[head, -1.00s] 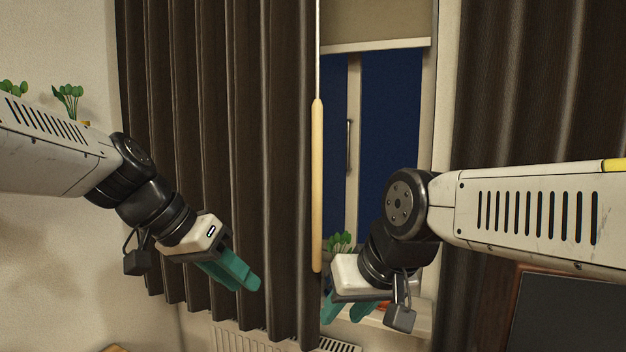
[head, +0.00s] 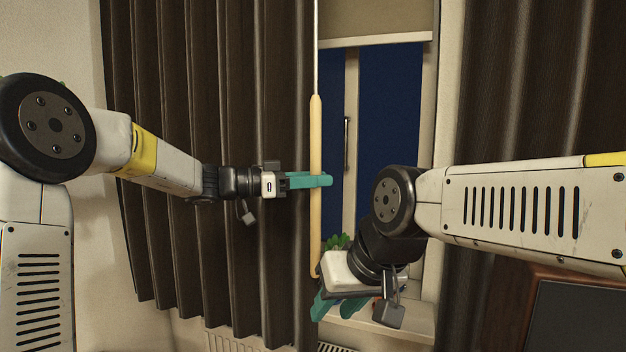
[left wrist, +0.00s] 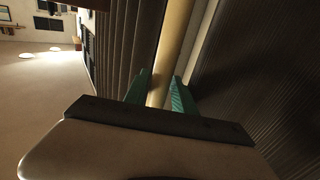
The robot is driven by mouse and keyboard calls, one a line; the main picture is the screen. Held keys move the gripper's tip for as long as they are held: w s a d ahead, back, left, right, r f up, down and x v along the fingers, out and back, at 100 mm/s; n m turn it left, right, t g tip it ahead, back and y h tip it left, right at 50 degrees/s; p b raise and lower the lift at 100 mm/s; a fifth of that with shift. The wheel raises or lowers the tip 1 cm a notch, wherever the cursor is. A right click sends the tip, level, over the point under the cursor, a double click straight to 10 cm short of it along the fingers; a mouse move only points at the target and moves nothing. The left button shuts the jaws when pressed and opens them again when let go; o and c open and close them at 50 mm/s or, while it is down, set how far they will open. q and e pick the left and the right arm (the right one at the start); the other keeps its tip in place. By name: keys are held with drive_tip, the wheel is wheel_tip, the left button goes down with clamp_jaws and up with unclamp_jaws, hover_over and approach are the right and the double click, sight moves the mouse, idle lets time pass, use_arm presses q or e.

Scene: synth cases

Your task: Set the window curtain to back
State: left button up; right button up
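A dark brown pleated curtain (head: 230,110) hangs over the left part of the window (head: 385,120). A pale wooden wand (head: 316,130) hangs on a thin rod at its right edge. My left gripper (head: 320,180) is at the wand's middle, reaching across from the left. In the left wrist view the wand (left wrist: 172,45) runs between the two green fingers (left wrist: 160,90), which look closed on it. My right gripper (head: 335,305) is open and empty, low in front of the sill, near the wand's lower end.
A second dark curtain (head: 510,90) hangs on the right. A green plant (head: 338,241) stands on the window sill (head: 400,318) behind my right arm. A radiator (head: 228,342) is below the left curtain. A dark framed panel (head: 580,318) is at the lower right.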

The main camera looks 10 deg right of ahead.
use_arm(q)
drive_tip(key=shift+d, duration=1.35)
clamp_jaws()
idle(0.4)
